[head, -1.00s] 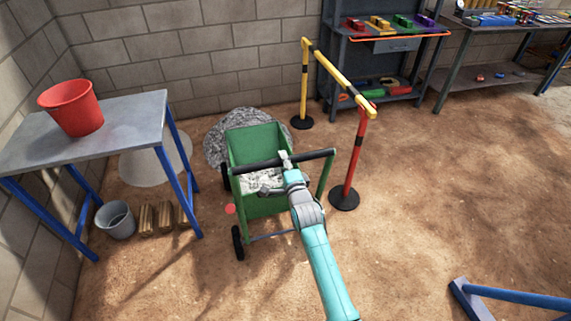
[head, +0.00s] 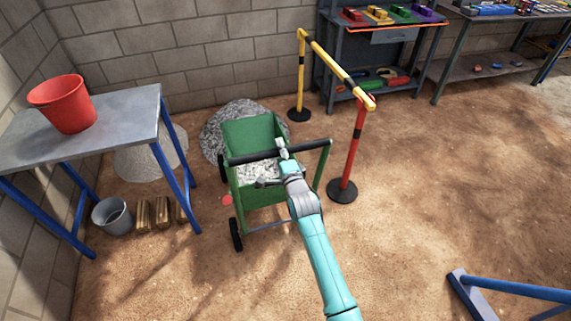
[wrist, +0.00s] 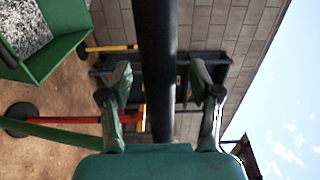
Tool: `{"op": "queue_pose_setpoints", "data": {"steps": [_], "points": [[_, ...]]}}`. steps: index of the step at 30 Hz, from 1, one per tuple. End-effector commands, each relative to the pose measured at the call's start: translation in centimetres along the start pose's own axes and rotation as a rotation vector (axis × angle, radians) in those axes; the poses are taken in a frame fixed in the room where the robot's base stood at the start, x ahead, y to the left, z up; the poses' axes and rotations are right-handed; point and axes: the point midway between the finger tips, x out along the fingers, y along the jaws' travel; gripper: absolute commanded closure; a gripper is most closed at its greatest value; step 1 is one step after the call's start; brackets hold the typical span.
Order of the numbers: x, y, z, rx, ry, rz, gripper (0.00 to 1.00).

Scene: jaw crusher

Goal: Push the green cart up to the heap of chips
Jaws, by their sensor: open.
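The green cart (head: 262,192) stands upright in the middle of the head view, with grey-white chips (head: 257,172) in its box. The grey heap of chips (head: 211,139) lies just behind its far end, by the wall. The cart overlaps the heap in the picture, so I cannot tell whether they touch. My gripper (head: 283,150) is at the cart's black handle bar (head: 308,146). In the wrist view the bar (wrist: 157,60) runs between the spread fingers of my gripper (wrist: 160,95), with gaps on both sides.
A yellow-and-black rail on posts (head: 352,150) stands close to the cart's right. A blue frame (head: 510,292) is at lower right. The floor at right is open.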

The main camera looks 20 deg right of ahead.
Motion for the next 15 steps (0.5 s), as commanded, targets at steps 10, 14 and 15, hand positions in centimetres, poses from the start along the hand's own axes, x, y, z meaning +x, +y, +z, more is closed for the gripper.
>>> {"op": "queue_pose_setpoints", "data": {"steps": [10,14,15], "points": [[-0.1,0.1,0.0,0.000,0.000,0.001,0.38],[-1.3,0.2,0.0,0.000,0.000,0.002,0.38],[-1.8,0.1,0.0,0.000,0.000,0.002,0.38]]}}
